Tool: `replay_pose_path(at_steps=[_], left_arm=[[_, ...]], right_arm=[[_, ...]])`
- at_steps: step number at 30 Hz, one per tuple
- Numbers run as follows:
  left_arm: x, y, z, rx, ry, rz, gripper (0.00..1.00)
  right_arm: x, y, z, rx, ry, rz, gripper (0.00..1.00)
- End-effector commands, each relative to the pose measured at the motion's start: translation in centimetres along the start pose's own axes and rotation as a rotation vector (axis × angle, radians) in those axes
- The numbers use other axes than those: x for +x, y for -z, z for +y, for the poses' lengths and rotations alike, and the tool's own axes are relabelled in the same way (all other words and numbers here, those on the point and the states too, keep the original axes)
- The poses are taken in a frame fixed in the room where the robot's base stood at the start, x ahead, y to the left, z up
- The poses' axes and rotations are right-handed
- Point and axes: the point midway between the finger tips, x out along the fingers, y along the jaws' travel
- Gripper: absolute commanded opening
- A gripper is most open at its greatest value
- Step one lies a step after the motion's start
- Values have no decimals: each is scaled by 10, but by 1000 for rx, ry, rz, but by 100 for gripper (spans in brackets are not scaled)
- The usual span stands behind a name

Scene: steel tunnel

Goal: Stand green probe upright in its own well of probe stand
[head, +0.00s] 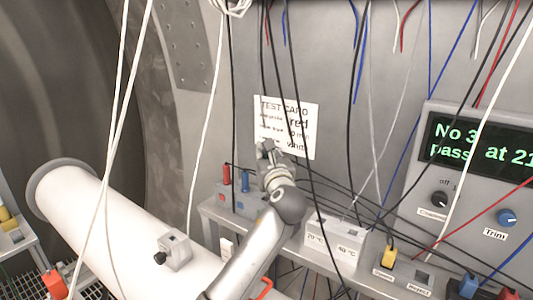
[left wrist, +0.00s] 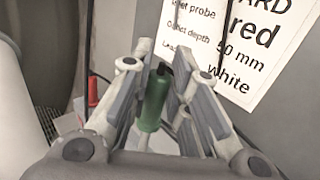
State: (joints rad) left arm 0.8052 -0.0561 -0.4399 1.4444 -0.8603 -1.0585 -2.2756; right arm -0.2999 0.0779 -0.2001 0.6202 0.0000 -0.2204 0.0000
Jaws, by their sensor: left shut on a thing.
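The green probe (left wrist: 153,100) is between the fingers of my left gripper (left wrist: 160,85) in the left wrist view. The fingers are shut on it, and it looks roughly upright there. In the head view the left gripper (head: 267,152) is in front of the test card, above the shelf, and the probe cannot be made out. The probe stand (head: 240,206) is a grey block below and left of the gripper. A red probe (head: 227,175) and a blue probe (head: 245,179) stand upright in it. The red one also shows in the left wrist view (left wrist: 92,92). My right gripper is not in view.
A test card (head: 300,125) is on the wall behind the gripper. A white block (head: 331,240) marked 20 °C and 40 °C sits right of the stand. Several cables hang across the workspace. A display panel (head: 470,190) stands right; a large white pipe (head: 130,235) lies left.

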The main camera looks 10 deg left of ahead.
Motion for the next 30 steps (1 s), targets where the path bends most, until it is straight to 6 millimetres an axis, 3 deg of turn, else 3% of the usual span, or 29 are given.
replay_pose_path(at_steps=[30], left_arm=[[0, 0, 0, 0, 0, -1, 0]], right_arm=[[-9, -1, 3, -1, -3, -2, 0]])
